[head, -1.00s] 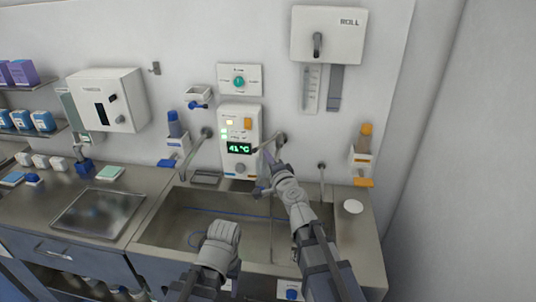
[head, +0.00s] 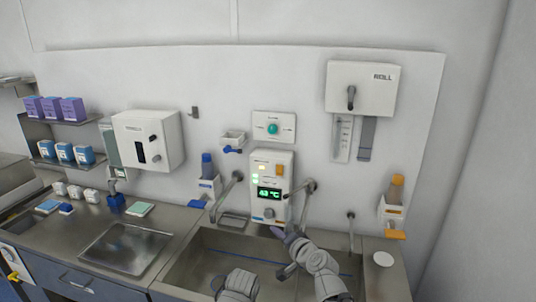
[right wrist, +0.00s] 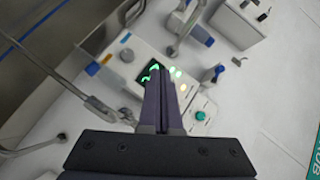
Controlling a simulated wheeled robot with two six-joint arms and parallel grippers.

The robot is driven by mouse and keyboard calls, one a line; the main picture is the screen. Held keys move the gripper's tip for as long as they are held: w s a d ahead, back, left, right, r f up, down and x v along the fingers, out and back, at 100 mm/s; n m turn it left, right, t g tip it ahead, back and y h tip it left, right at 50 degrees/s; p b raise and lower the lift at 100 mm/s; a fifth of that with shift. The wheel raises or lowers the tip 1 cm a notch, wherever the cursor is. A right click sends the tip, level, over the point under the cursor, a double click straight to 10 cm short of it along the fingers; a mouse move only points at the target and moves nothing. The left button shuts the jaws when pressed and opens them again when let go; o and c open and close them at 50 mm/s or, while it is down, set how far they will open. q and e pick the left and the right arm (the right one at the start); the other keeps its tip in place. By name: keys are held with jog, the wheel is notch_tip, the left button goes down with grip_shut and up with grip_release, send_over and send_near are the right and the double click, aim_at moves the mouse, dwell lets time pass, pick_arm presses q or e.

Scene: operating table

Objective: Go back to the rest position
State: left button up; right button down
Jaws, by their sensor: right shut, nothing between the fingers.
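My right gripper (head: 277,232) reaches in over the sink (head: 195,265), below and in front of the temperature panel. Its fingers are pressed together with nothing between them, as the right wrist view (right wrist: 160,75) shows. They are apart from the panel in the head view. My left arm's end (head: 237,285) is low at the bottom edge, over the front of the sink; its fingers cannot be made out. The white temperature panel (head: 284,165) has a lit green display that seems to read 43 °C.
Metal taps (head: 308,188) stick out from the wall close to my right gripper. Bottle holders (head: 394,210) hang on both sides of the sink. A roll dispenser (head: 361,88) hangs above right.

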jog(key=s+d+f+n+g+h, duration=0.2)
jog(key=s+f+n+g, duration=0.5)
jog(key=f, duration=0.4)
jog(key=s+d+f+g+h, duration=0.1)
jog(key=s+d, duration=0.2)
jog(key=s+d+f+g+h, duration=0.1)
jog(key=s+d+f+g, duration=0.1)
jog(key=s, duration=0.1)
jog(key=s+d+f+g+h, duration=0.2)
jog(key=s+d, duration=0.1)
jog(key=s, duration=0.1)
jog(key=shift+d, duration=0.3)
jog(key=s+a+n+g+h, duration=0.1)
jog(key=s+a+n, duration=0.3)
jog(key=a, duration=0.6)
jog(key=s, duration=0.2)
jog(key=shift+s+g+h, duration=0.3)
jog(key=shift+s, duration=0.1)
jog(key=shift+a, duration=0.1)
